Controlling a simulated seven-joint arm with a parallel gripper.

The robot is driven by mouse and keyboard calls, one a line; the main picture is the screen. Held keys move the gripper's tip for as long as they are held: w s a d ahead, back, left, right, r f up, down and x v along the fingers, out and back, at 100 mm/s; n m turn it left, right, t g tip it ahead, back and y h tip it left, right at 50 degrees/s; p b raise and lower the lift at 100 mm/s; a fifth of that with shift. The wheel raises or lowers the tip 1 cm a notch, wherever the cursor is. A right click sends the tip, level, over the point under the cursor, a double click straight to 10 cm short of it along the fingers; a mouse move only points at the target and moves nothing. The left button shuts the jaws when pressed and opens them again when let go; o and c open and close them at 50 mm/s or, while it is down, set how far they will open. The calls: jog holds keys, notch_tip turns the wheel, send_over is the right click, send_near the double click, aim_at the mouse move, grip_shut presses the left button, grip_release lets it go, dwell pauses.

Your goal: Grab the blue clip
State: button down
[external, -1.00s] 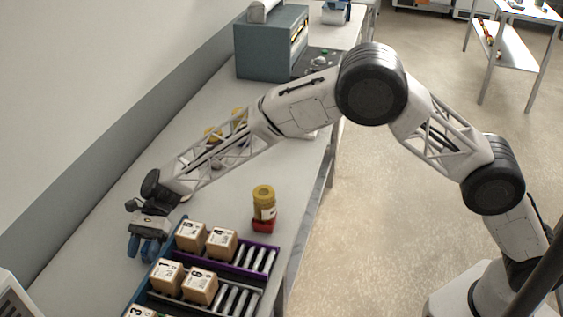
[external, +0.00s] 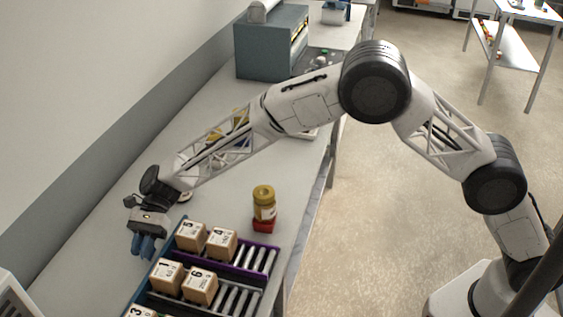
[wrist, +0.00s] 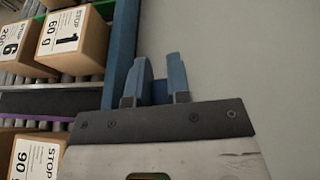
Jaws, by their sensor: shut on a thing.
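My gripper (external: 143,246) hangs low at the left of the bench, beside the blue side rail of the roller rack, with its blue fingers pointing down. In the wrist view my gripper (wrist: 161,82) has its two blue fingers close together, with a small blue piece, which looks like the blue clip (wrist: 160,93), between them. Most of the clip is hidden by the fingers, and its blue blends with theirs. In the external view I cannot make out the clip apart from the fingers.
The roller rack (external: 262,247) with several numbered boxes is right of my gripper. A yellow-lidded jar (external: 264,203) on a red base stands behind the rack. A grey-blue cabinet (external: 265,52) is at the far end. The bench left of the rack is clear up to the wall.

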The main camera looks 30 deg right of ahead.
notch_tip(320, 180, up, 9)
jog(key=shift+f, duration=0.15)
